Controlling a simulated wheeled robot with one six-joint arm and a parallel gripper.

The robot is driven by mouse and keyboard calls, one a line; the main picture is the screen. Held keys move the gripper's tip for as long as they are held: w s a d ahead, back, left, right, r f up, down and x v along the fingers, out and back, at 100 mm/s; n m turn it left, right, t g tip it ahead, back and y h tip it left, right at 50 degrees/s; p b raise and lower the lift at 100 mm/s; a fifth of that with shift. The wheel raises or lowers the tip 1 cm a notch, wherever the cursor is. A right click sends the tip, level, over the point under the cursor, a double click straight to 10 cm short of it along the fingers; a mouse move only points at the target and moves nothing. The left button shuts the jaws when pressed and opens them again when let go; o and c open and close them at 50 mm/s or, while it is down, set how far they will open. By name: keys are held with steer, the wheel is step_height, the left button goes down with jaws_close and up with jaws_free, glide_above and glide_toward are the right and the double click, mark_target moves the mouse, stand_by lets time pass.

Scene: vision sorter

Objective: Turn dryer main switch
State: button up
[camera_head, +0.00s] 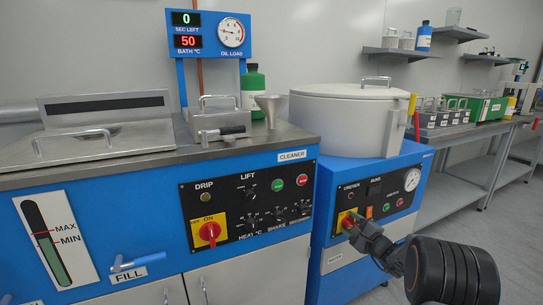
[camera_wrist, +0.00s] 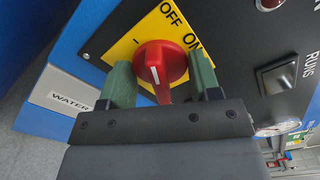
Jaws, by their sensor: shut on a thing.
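The dryer's main switch (camera_head: 345,220) is a red knob on a yellow plate at the left of the dryer's black panel. In the wrist view the red knob (camera_wrist: 168,62) sits between the two green fingers of my gripper (camera_wrist: 162,80), one on each side. My gripper is shut on it. The yellow plate (camera_wrist: 128,45) carries the words OFF and ON. A white mark shows on the knob's near end. In the head view my gripper (camera_head: 360,233) reaches the panel from the lower right and partly hides the switch.
The dryer (camera_head: 340,112) is a white lidded drum on a blue cabinet. The cleaner (camera_head: 255,230) stands to its left, with its own red switch (camera_head: 209,232) on yellow. A steel bench (camera_head: 440,140) with baskets is behind at right. The floor at right is open.

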steer(key=shift+f+n+b, duration=0.15)
steer(key=shift+n+b, duration=0.25)
steer(key=shift+n, duration=0.1)
steer(key=n, duration=0.5)
steer(key=o, duration=0.9)
steer(key=shift+v, duration=4.05)
